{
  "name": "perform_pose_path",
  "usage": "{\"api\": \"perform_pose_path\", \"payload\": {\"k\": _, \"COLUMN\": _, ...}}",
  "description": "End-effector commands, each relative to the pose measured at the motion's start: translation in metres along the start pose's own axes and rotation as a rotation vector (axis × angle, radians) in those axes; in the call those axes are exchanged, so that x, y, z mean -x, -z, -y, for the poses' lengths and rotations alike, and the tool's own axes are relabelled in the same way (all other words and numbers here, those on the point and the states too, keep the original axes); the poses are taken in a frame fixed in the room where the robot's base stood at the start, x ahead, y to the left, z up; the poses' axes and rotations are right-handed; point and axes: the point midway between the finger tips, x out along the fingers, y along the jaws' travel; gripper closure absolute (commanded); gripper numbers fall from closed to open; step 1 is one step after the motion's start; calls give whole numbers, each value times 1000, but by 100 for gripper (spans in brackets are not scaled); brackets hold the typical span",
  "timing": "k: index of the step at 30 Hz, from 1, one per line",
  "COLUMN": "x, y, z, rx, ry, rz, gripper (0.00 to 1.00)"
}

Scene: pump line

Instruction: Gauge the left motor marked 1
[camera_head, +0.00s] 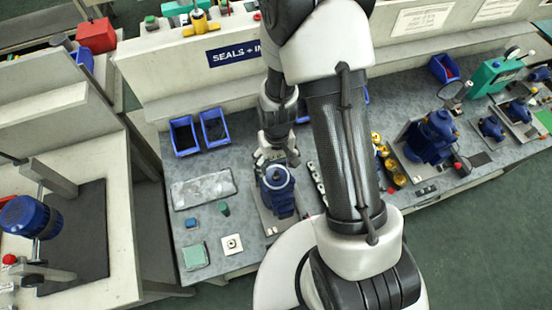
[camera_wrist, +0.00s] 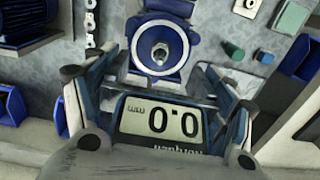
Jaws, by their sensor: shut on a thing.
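My gripper (camera_wrist: 160,98) is shut on a dark gauge (camera_wrist: 160,120), held between its two fingers. The gauge's display reads 0.0 mm and appears upside down in the wrist view. I cannot tell whether the gauge touches the motor. No number mark is readable on it.
Blue bins (camera_head: 184,136) stand at the bench's back left. A grey tray (camera_head: 203,190), a green block (camera_head: 195,257) and a white square piece (camera_head: 232,244) lie left of the motor. Another large blue motor (camera_head: 430,138) stands to the right, beyond small brass parts (camera_head: 390,165).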

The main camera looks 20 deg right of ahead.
Motion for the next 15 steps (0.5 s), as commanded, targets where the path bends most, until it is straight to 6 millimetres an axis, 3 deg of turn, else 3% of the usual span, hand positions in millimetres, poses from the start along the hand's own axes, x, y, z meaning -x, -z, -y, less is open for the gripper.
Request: {"api": "perform_pose_path", "payload": {"k": 15, "x": -59, "y": 0, "z": 0, "rx": 0, "ry": 0, "rz": 1, "gripper": 57}}
